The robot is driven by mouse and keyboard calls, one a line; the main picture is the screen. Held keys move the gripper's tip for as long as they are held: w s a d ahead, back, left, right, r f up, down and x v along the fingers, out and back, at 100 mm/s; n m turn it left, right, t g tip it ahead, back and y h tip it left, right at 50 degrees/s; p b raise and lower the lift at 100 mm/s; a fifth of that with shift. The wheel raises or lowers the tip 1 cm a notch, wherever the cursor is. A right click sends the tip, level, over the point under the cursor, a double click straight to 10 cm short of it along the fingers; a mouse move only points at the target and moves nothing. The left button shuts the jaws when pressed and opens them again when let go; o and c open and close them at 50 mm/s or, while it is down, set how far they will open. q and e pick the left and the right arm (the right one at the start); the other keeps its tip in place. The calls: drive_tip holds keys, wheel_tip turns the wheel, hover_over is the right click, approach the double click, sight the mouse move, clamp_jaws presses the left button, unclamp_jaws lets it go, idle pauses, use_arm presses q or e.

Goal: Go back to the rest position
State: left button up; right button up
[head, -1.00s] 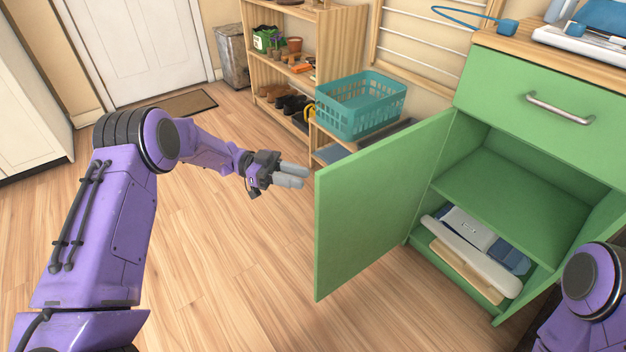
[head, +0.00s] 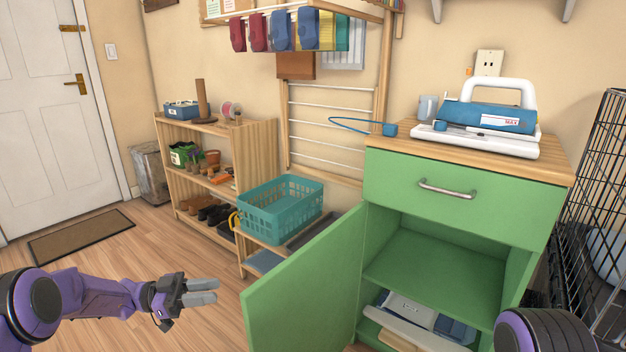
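My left gripper (head: 205,291) is at the lower left of the head view, left of the open green cabinet door (head: 300,285). It is apart from the door and holds nothing that I can see. Its two grey fingers lie close together, and whether a gap is left between them is hard to tell. My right arm shows only as a purple joint at the lower right edge. My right gripper is out of the picture.
The green cabinet (head: 465,205) stands open, with flat items on its lower level. A blue and white device (head: 487,120) sits on top. A teal basket (head: 280,210) and a wooden shelf (head: 215,180) stand behind the door. A black wire cage (head: 600,200) is at right.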

use_arm(q)
wheel_tip(320, 180, down, 17)
drive_tip(key=s+d+n+t+y, duration=0.2)
drive_tip(key=n+t+y, duration=1)
drive_tip(key=n, duration=0.6)
drive_tip(key=s+a+f+n+g+y, duration=0.15)
drive_tip(key=s+f+g+y, duration=0.3)
drive_tip(key=s, duration=0.45)
drive_tip(key=s+a+f+n+g+y, duration=0.1)
drive_tip(key=s+f+n+g+y, duration=0.2)
drive_tip(key=s+f, duration=0.4)
drive_tip(key=s+g+y, duration=0.2)
drive_tip(key=s+g, duration=0.3)
drive_tip(key=s, duration=1.4)
wheel_tip(320, 180, up, 24)
drive_tip(key=a+p, duration=0.1)
drive_tip(key=p, duration=2.2)
drive_tip(key=shift+w+f+n, duration=0.25)
drive_tip(key=shift+w+n, duration=0.1)
drive_tip(key=shift+w, duration=0.05)
